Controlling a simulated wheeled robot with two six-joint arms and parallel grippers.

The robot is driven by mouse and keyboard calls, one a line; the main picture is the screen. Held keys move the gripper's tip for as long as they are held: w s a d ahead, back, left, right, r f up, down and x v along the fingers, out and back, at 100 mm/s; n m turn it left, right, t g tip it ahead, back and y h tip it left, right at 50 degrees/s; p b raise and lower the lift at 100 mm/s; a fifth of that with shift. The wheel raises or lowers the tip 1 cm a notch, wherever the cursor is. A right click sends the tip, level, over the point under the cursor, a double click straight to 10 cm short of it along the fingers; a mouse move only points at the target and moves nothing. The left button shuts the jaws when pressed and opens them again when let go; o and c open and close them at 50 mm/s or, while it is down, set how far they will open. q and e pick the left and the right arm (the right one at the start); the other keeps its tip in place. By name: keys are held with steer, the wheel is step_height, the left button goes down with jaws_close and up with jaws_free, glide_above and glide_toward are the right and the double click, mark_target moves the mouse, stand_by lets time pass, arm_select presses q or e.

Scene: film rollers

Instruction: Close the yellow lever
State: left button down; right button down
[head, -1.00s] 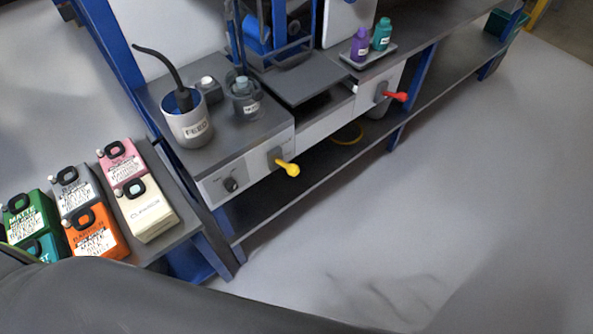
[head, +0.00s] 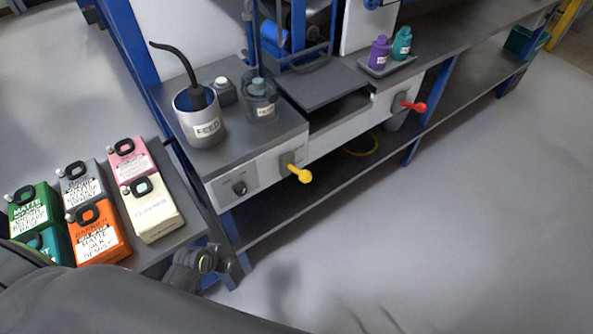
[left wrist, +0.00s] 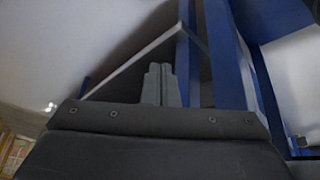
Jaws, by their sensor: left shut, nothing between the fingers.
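The yellow lever (head: 300,174) is on the front panel of the grey machine, beside a black knob. It sticks outward from its mount, with its rounded tip toward the lower right. My left gripper (left wrist: 161,84) shows in the left wrist view with its two grey fingers together and nothing between them. Blue frame posts stand close around it there. In the head view a dark part of my arm shows below the lever, near the bench leg, apart from the lever. The lever cannot be made out in the left wrist view. My right gripper is not in view.
A red lever (head: 415,106) sits farther right on the machine front. The FEED cup (head: 202,122) stands on top. Several paint cartons (head: 152,208) stand on the left bench. A lower shelf (head: 330,178) runs beneath the machine. The floor in front is clear.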

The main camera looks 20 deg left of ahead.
arm_select(q)
steer(key=w+d+r+m+t+h+b, duration=0.1)
steer(key=w+r, duration=0.4)
steer(key=r, duration=0.5)
steer(key=w+d+r+m+t+h+b, duration=0.1)
steer(key=w+d+r+m+t+h, duration=0.1)
steer(key=w+d+r, duration=0.4)
steer(key=w+d+r+m+t+h+b, duration=0.1)
steer(key=w+d+r+m+h, duration=0.2)
steer(key=r, duration=1)
steer(key=w+h, duration=0.2)
steer(key=w, duration=0.1)
steer(key=shift+w+d+r+m, duration=0.15)
steer(key=shift+r+m, duration=0.15)
glide_above(299, 174)
steer(key=f, duration=0.4)
steer(key=shift+w+p, duration=0.3)
steer(key=shift+p, duration=0.05)
steer(key=f, duration=0.2)
steer(key=shift+s+f, duration=0.55)
steer(key=shift+f, duration=0.5)
